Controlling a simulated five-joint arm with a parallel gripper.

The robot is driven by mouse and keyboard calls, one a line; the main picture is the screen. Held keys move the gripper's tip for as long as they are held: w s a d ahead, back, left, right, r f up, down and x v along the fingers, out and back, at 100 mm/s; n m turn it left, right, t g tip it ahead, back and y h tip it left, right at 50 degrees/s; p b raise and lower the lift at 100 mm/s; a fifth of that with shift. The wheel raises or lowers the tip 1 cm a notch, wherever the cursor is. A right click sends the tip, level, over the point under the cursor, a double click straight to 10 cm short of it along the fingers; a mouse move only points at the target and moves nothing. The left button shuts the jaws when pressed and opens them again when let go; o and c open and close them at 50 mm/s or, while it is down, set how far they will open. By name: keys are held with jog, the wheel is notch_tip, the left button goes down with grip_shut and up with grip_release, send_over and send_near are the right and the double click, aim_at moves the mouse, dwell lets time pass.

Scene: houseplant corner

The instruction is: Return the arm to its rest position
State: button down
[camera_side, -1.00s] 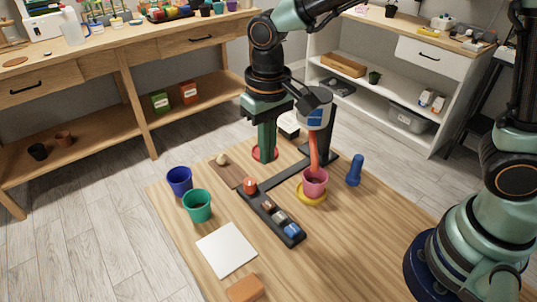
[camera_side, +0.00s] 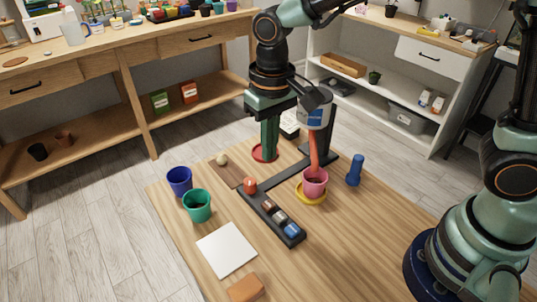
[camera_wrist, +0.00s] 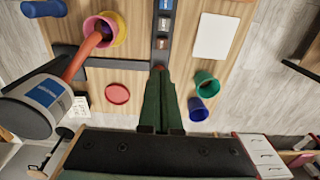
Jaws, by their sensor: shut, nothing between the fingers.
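My gripper (camera_side: 268,159) points straight down with its green fingers together and nothing between them. In the side view it is by the red saucer (camera_side: 257,154) at the back of the wooden table, partly covering it; I cannot tell its height above the table. In the wrist view the shut fingers (camera_wrist: 159,70) reach toward the end of the black holder strip, and the red saucer (camera_wrist: 118,94) lies bare to their left.
A dispenser (camera_side: 317,113) with an orange-red chute stands over a pink pot (camera_side: 315,185) on a yellow saucer (camera_side: 303,199). The black holder strip (camera_side: 258,208) lies in front. Blue (camera_side: 179,178) and green (camera_side: 197,203) pots stand left.

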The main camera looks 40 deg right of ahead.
jog(key=s+d+r+t, duration=0.2)
jog(key=s+d+r, duration=0.1)
jog(key=d, duration=0.5)
jog(key=s+d+r+t, duration=0.3)
jog(key=d+r, duration=0.2)
jog(key=d, duration=0.4)
jog(key=shift+s+r, duration=0.2)
jog(key=shift+r, duration=0.15)
jog(key=g, duration=0.5)
send_over(269, 204)
notch_tip(269, 204, down, 8)
jog(key=shift+r, duration=0.2)
notch_tip(269, 204, down, 14)
